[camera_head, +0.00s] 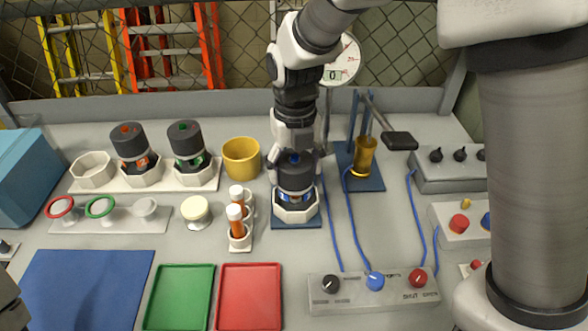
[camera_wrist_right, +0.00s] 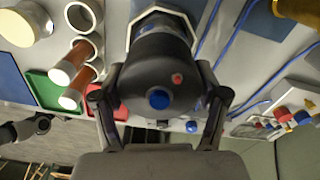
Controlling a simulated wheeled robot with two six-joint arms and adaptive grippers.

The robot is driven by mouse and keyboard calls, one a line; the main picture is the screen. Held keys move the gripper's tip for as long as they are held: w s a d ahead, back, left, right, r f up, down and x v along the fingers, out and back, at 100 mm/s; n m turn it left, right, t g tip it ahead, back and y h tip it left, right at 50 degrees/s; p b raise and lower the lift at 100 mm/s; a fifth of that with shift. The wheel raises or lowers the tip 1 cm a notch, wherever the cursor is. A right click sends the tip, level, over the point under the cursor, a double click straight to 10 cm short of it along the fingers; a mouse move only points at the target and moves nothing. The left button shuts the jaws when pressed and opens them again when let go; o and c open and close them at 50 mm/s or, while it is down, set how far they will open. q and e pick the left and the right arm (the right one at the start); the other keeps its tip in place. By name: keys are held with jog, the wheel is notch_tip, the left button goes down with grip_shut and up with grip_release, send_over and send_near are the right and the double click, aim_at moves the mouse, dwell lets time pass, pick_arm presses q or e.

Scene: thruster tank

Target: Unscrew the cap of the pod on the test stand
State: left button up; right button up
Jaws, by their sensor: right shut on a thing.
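The pod (camera_head: 293,196) stands upright in a white hexagonal socket on the test stand's blue plate (camera_head: 310,222). Its dark cap (camera_head: 295,175) has a blue dot on top. My right gripper (camera_head: 296,162) comes down from above and is shut on the cap. In the right wrist view the fingers (camera_wrist_right: 160,98) touch the cap (camera_wrist_right: 150,70) on both sides; blue and red dots show on its top. The cap appears seated on the pod; the joint is mostly hidden.
Left of the stand are two more capped pods (camera_head: 131,142) in a rack, a yellow cup (camera_head: 241,158) and orange vials (camera_head: 236,216). Right are a brass cylinder (camera_head: 364,156), blue cables and control boxes (camera_head: 373,291). Green and red trays (camera_head: 180,297) lie in front.

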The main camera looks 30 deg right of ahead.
jog(key=o, duration=1.1)
